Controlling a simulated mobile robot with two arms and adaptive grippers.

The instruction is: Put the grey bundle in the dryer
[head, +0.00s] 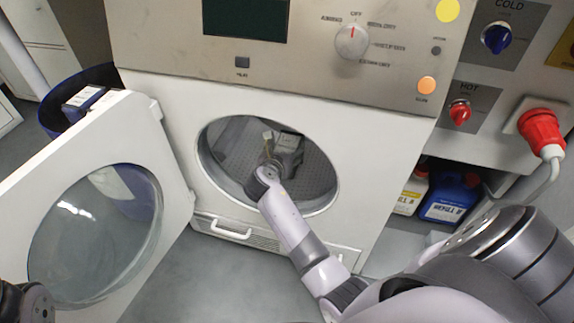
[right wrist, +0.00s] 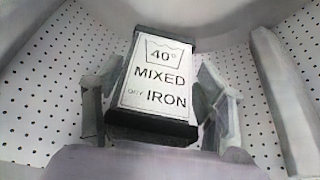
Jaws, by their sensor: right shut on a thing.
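The grey bundle (head: 288,147) is inside the dryer's drum, seen through the round opening of the dryer (head: 375,190). In the right wrist view the bundle (right wrist: 158,85) bears a white label reading 40°, MIXED, IRON, with a smaller word beside IRON. My right gripper (head: 276,148) is in the drum, shut on the bundle, with a finger (right wrist: 100,92) on each side of it. I cannot tell whether the bundle touches the drum wall. The dryer door (head: 35,175) stands wide open to the left. My left gripper's jaws are out of frame.
A dark blue bin (head: 48,122) with labelled bundles (head: 84,97) stands behind the door. Blue (head: 449,198) and pale (head: 411,194) containers sit on a low shelf at right. A red plug (head: 541,130) and cable are above them. The opening's rim surrounds my right arm.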

